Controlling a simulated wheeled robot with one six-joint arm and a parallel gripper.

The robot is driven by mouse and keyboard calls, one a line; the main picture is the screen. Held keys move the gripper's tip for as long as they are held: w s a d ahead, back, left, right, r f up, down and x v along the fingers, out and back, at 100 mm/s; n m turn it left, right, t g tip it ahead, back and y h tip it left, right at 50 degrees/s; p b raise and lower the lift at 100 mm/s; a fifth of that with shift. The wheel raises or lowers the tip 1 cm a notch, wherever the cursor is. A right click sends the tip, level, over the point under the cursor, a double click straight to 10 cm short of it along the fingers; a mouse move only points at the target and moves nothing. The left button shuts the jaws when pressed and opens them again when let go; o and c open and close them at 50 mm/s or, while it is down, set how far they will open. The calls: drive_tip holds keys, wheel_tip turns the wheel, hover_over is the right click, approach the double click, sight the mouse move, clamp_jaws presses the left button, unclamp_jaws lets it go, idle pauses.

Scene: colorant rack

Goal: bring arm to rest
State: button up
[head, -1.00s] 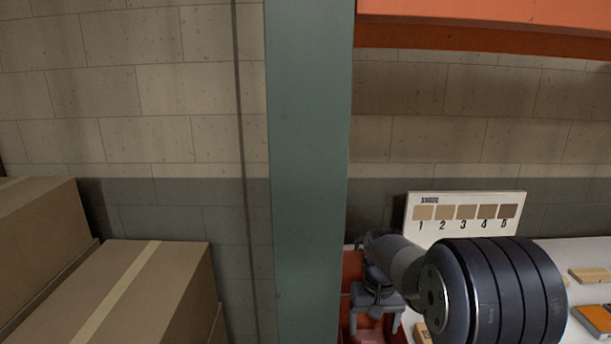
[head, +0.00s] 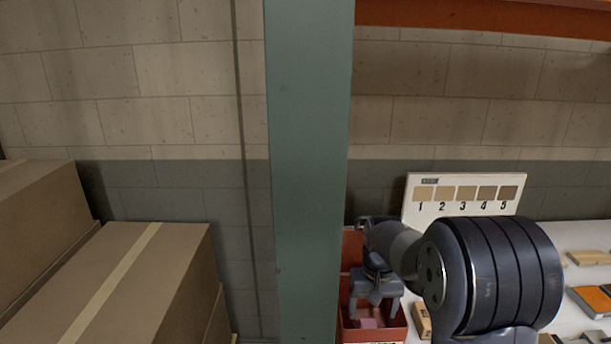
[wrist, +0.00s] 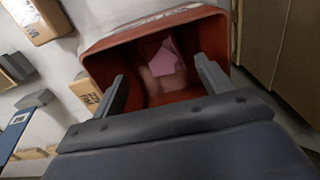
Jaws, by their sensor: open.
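My gripper (head: 375,312) is open, at the lower right of the head view, with its fingers pointing down over a red bin (head: 398,332). In the wrist view my gripper (wrist: 160,76) has its two grey fingers wide apart, with nothing between them. They reach over the mouth of the red bin (wrist: 98,68). A pink piece (wrist: 162,58) lies inside the bin, and it also shows in the head view (head: 368,323). My dark arm links cover part of the bench to the right.
A green post (head: 308,170) stands close left of the bin. Cardboard boxes (head: 150,250) fill the lower left. A shade card (head: 462,192) numbered 1 to 5 stands behind my arm. Blocks and an orange-topped piece (head: 592,300) lie on the pale bench (head: 560,238) at right.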

wheel_tip(320, 180, up, 4)
drive_tip(key=s+b, duration=0.5)
drive_tip(key=s, duration=1.4)
drive_tip(key=shift+s+r, duration=0.2)
drive_tip(key=shift+s, duration=0.15)
